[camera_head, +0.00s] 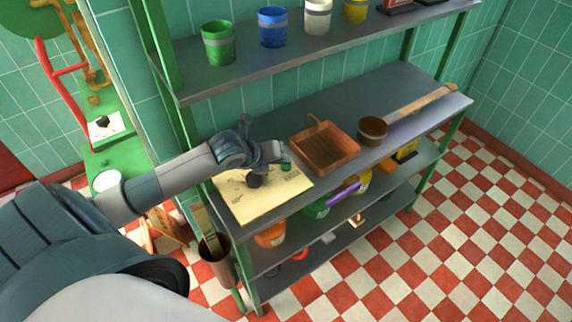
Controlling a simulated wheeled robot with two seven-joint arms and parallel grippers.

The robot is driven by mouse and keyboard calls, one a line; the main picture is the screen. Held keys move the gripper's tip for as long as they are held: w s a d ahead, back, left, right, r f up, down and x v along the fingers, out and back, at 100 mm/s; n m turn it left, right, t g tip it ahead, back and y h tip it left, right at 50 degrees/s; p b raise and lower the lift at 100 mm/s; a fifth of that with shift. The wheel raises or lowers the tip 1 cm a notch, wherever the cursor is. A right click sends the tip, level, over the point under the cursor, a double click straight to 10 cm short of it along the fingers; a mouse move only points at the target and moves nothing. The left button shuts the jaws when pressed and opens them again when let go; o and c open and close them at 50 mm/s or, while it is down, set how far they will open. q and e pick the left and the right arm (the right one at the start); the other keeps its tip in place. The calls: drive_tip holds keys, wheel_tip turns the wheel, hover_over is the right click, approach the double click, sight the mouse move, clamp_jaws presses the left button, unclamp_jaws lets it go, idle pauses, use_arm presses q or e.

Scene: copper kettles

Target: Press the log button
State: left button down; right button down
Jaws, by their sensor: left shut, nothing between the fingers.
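A pale yellow log sheet or board (262,200) lies on the left end of the grey middle shelf. My left arm reaches in from the left, with its gripper (274,153) over the back edge of the sheet. The gripper is shut and empty. A small green piece (287,166) shows just below the fingers, and a dark knob-like shape (254,181) shows on the sheet below the hand. I cannot tell which of these is the log button, or whether the fingers touch anything. My right gripper is not in view.
A copper-brown tray (325,158) and a long-handled copper pan (373,131) stand to the right on the shelf. Green (219,44), blue (272,27), white and yellow pots line the upper shelf. Several items fill the lower shelves. The checkered floor is clear at right.

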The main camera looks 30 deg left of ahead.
sight(283, 168)
use_arm(q)
drive_tip(key=shift+f, duration=0.3)
drive_tip(key=shift+r, duration=0.15)
idle(0.5)
drive_tip(key=shift+r+p, duration=0.35)
drive_tip(key=shift+r, duration=0.45)
wheel_tip(283, 168, up, 5)
drive_tip(key=p, duration=0.3)
idle(1.0)
